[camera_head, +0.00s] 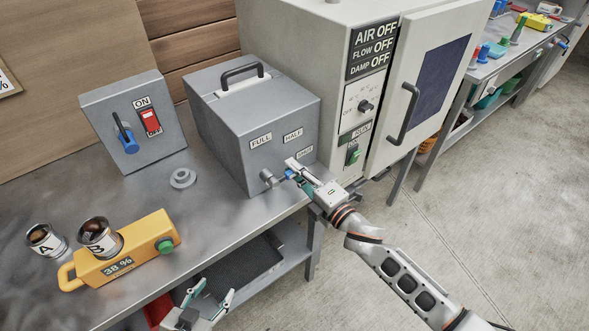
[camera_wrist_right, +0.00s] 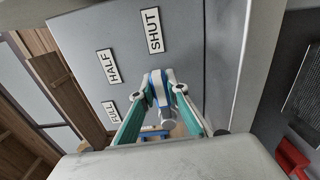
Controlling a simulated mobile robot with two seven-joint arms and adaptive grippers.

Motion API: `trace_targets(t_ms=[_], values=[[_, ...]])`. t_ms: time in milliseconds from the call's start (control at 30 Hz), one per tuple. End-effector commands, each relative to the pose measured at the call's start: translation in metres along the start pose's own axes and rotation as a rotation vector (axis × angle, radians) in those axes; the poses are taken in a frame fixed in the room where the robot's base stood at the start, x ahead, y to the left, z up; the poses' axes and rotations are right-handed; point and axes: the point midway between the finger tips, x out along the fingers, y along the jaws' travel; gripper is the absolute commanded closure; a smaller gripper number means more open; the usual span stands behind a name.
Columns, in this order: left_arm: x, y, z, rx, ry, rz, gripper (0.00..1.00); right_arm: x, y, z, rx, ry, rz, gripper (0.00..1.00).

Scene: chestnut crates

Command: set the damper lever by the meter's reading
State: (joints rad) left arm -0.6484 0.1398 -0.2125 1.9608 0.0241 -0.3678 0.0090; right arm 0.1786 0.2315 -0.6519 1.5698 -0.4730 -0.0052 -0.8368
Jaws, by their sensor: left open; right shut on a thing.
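The yellow meter (camera_head: 145,250) lies at the left of the bench, its display (camera_head: 118,266) reading 38 %. A can marked B (camera_head: 100,238) stands on it; a can marked A (camera_head: 46,241) is beside it. The grey damper box (camera_head: 225,130) carries labels FULL (camera_head: 261,141), HALF (camera_head: 293,135) and SHUT (camera_head: 305,154). Its lever (camera_head: 268,177) points right; in the right wrist view the lever (camera_wrist_right: 168,120) points roughly toward the SHUT label (camera_wrist_right: 153,30). My right gripper (camera_head: 290,172) is shut on the lever's blue-banded end. My left gripper (camera_head: 208,293) is open and empty at the bench's front edge.
A cabinet (camera_head: 320,50) with a sign reading AIR OFF, FLOW OFF, DAMP OFF (camera_head: 373,50) stands right of the box. A grey panel (camera_head: 100,115) with a red switch (camera_head: 150,122) and blue-handled lever (camera_head: 126,138) stands left. A grey ring (camera_head: 183,178) lies between.

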Motion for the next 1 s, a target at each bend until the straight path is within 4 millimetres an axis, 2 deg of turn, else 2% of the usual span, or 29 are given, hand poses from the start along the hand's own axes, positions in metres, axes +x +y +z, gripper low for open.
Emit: trace_targets(t_ms=[167, 200, 233, 267, 667, 767, 1000], values=[[0.0, 0.0, 0.0, 0.0, 0.0, 0.0, 0.52, 0.0, -0.001, 0.0, -0.001, 0.0, -0.001, 1.0], [0.0, 0.0, 0.0, 0.0, 0.0, 0.0, 0.52, 0.0, -0.001, 0.0, -0.001, 0.0, -0.001, 0.78], [0.0, 0.0, 0.0, 0.0, 0.0, 0.0, 0.52, 0.0, -0.001, 0.0, -0.002, 0.0, -0.001, 0.71], [0.0, 0.0, 0.0, 0.0, 0.0, 0.0, 0.52, 0.0, -0.001, 0.0, -0.002, 0.0, -0.001, 0.68], [-0.001, 0.0, 0.0, 0.0, 0.0, 0.0, 0.52, -0.005, -0.001, 0.0, -0.002, 0.0, -0.001, 0.68], [-0.001, 0.0, 0.0, 0.0, 0.0, 0.0, 0.52, -0.016, -0.002, 0.001, -0.003, 0.0, -0.002, 0.68], [0.0, 0.0, 0.0, 0.0, 0.001, 0.0, 0.52, -0.064, -0.002, 0.0, -0.001, 0.0, -0.004, 0.68]])
